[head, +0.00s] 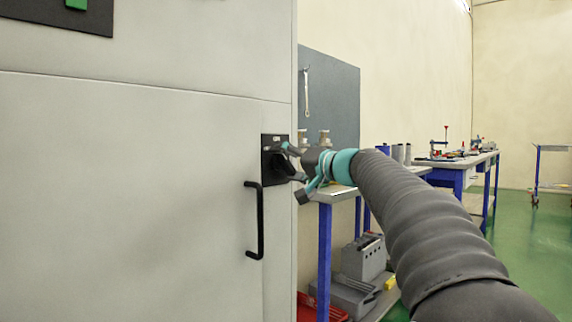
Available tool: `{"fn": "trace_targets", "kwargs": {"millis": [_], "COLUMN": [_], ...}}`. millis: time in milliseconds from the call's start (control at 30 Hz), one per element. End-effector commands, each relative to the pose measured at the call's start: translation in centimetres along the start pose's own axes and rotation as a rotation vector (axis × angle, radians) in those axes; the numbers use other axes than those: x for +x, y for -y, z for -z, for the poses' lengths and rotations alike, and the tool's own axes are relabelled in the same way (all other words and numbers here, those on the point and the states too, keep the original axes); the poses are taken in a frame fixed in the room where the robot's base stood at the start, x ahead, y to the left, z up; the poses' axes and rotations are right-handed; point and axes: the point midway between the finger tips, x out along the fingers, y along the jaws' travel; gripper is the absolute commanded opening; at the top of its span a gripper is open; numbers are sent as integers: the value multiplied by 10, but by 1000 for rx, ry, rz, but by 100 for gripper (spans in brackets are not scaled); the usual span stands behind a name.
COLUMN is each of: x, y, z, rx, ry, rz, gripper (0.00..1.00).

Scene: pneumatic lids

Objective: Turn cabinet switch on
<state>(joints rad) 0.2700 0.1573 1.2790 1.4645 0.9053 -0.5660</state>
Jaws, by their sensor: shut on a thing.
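A tall light grey cabinet (130,200) fills the left side of the head view. The cabinet switch (268,142) is a black square plate with a dark knob, near the cabinet's right edge. My gripper (284,164) is at the switch, its fingers on either side of the dark knob and shut on it. The fingers and wrist hide part of the knob, so its exact angle cannot be told. My arm reaches in from the lower right.
A black door handle (259,222) stands out just below the switch. A workbench with blue legs (324,262) is close behind my gripper, with grey boxes (362,258) under it. A wrench (306,92) hangs on a grey board. Green floor (530,240) is free at the right.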

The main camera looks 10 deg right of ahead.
Motion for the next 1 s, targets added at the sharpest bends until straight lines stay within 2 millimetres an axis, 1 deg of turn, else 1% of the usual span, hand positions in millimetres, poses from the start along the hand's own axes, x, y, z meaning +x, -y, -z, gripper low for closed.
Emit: {"fn": "trace_targets", "kwargs": {"millis": [300,600,800,1000], "x": [0,0,0,0], "y": [0,1,0,0], "z": [2,2,2,2], "rx": [300,548,661,726], "ry": [-2,-3,-3,-3], "rz": [-2,-1,-2,-1], "gripper": [53,53,53,53]}}
